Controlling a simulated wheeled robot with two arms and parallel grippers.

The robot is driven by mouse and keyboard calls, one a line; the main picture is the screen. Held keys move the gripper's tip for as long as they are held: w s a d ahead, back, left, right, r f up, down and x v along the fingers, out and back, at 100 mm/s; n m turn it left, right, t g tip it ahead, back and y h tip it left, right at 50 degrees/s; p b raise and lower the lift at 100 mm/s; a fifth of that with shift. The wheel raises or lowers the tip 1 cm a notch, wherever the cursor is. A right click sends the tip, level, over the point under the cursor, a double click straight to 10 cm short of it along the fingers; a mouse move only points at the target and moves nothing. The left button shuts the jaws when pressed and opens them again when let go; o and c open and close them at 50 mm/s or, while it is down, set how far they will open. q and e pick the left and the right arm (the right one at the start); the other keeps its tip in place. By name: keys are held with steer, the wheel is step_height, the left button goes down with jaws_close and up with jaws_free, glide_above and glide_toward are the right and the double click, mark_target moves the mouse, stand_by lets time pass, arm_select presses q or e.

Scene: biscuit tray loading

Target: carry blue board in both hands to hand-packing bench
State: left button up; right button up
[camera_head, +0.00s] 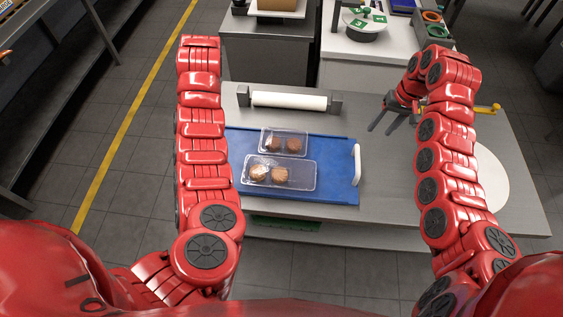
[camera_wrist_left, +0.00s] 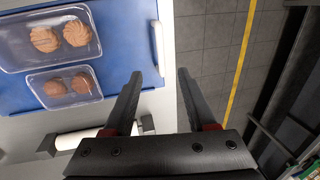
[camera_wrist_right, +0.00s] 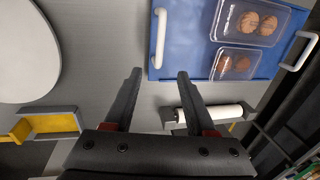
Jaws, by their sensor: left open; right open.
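The blue board (camera_head: 336,168) lies flat on the grey bench and bears two clear trays (camera_head: 280,173) (camera_head: 284,142) of biscuits. Its right white handle (camera_head: 357,165) shows in the head view; the left handle is hidden there behind my left arm but shows in the left wrist view (camera_wrist_left: 158,45). My left gripper (camera_wrist_left: 160,73) is open and empty, its fingertips near one end of that handle. My right gripper (camera_head: 381,129) is open and empty, beyond and right of the board; in the right wrist view the right handle (camera_wrist_right: 158,38) lies just ahead of its fingertips (camera_wrist_right: 159,72).
A white roll (camera_head: 290,100) on a holder stands behind the board. A white disc (camera_head: 488,180) lies on the bench at right. Another counter with a turntable (camera_head: 364,32) and green pieces stands at the back. A yellow line (camera_head: 135,110) marks open floor at left.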

glide_toward(358, 155)
arm_select(q)
steer(key=a+f, duration=0.1)
steer(key=f, duration=0.4)
steer(key=a+f, duration=0.1)
steer(key=f, duration=0.5)
steer(key=a+f, duration=0.1)
steer(key=f, duration=0.5)
steer(key=shift+w+a, duration=0.1)
steer(key=shift+a, duration=0.1)
arm_select(e)
steer(key=f, duration=0.3)
steer(key=a+f, duration=0.1)
steer(key=f, duration=0.3)
steer(key=a+f, duration=0.1)
steer(key=f, duration=0.2)
steer(key=shift+f, duration=0.4)
arm_select(q)
jaws_close()
arm_select(e)
jaws_close()
